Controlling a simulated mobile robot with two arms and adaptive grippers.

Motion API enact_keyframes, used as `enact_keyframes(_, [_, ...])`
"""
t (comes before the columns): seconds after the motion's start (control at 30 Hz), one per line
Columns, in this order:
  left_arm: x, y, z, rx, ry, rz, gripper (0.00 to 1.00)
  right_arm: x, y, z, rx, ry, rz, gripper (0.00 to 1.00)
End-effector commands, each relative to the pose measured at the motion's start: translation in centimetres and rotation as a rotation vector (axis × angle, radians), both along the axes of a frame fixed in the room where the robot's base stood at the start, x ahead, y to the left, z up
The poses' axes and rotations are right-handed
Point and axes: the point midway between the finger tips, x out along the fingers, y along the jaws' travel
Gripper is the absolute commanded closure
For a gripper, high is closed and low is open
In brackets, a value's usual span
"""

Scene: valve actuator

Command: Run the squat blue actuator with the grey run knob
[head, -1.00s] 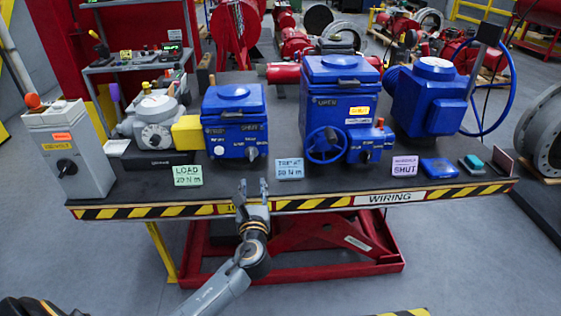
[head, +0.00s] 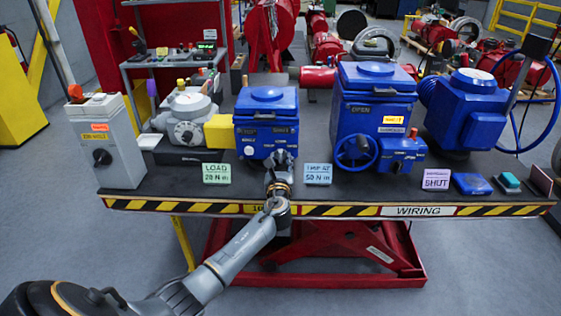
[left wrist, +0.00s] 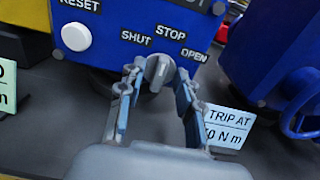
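The squat blue actuator (head: 266,108) stands on the bench, left of the taller blue unit. Its grey run knob (left wrist: 159,70) shows in the left wrist view, below the labels SHUT, STOP and OPEN. The knob's raised bar points roughly up toward STOP. My left gripper (head: 282,160) is at the actuator's lower front and hides the knob in the head view. In the left wrist view the gripper's fingers (left wrist: 157,82) are spread on both sides of the knob, with a small gap visible on each side. My right gripper is not in view.
A white RESET button (left wrist: 76,37) sits left of the knob. A green LOAD card (head: 217,174) and a blue TRIP AT card (head: 318,174) stand on either side of my arm. The tall blue actuator (head: 374,85) with a handwheel (head: 356,152) is to the right.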

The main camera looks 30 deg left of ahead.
Motion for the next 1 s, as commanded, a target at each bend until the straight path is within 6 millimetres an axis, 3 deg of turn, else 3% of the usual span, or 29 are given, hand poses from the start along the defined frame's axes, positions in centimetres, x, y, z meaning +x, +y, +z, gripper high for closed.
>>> enact_keyframes(0.2, [0.02, 0.0, 0.0, -0.001, -0.001, 0.0, 0.65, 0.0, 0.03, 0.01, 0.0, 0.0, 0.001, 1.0])
enact_keyframes(0.37, [0.01, -0.02, 0.0, -0.001, -0.001, 0.0, 0.98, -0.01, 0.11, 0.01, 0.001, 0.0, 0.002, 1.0])
enact_keyframes(0.4, [0.01, -0.02, 0.0, -0.001, -0.001, 0.0, 1.0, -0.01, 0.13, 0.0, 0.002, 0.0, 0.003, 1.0])
enact_keyframes(0.73, [0.0, -0.02, -0.05, -0.019, -0.012, 0.0, 1.0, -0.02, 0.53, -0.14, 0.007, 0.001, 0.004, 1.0])
enact_keyframes(1.0, [-0.03, 0.02, -0.19, -0.133, -0.081, -0.001, 1.0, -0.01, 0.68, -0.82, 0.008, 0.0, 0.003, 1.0])
